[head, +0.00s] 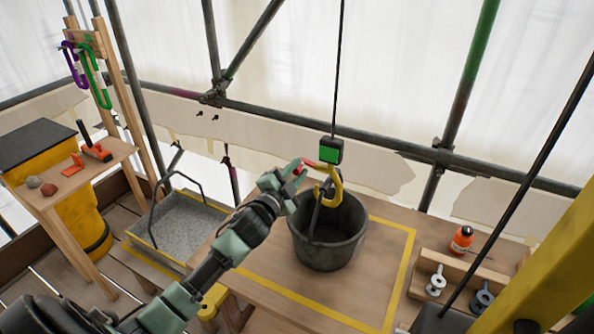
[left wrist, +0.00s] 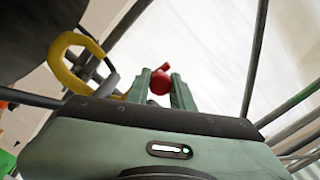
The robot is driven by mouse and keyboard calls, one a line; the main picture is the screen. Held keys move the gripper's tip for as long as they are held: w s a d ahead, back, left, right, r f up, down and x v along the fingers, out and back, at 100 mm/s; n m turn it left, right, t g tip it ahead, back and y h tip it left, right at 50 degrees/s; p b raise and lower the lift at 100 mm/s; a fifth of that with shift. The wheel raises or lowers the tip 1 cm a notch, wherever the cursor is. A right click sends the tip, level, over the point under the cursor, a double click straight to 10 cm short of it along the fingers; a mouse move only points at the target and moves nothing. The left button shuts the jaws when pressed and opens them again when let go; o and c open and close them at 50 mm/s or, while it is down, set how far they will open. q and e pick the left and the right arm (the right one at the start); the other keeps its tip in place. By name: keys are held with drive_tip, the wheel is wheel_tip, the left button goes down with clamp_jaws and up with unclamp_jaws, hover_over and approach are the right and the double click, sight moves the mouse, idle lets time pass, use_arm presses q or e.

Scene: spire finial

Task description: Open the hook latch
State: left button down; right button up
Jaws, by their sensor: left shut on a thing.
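A yellow hook (head: 337,188) hangs below a black block with a green face (head: 329,151) on a cable, over a dark bucket (head: 328,240). The bucket's handle rises beside the hook; I cannot tell whether it sits inside the hook. My left gripper (head: 297,170) is at the hook's upper left. In the left wrist view its fingertips (left wrist: 160,82) are shut on a red knob (left wrist: 160,84), which appears to be part of the latch. The yellow hook (left wrist: 78,62) also shows there to the left. My right gripper is not in view.
The bucket stands on a wooden deck with a yellow outline (head: 400,270). A grey tray (head: 180,225) is at left, beside a tool stand (head: 85,165). An orange bottle (head: 461,239) and spools (head: 436,281) are at right. Scaffold poles stand behind.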

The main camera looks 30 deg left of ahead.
use_arm(q)
drive_tip(key=c, duration=1.2)
unclamp_jaws()
drive_tip(key=shift+s, duration=0.1)
drive_tip(key=shift+s+f, duration=0.1)
drive_tip(key=shift+s, duration=0.2)
drive_tip(key=s+b, duration=0.2)
drive_tip(key=s, duration=0.5)
drive_tip(key=shift+d, duration=0.25)
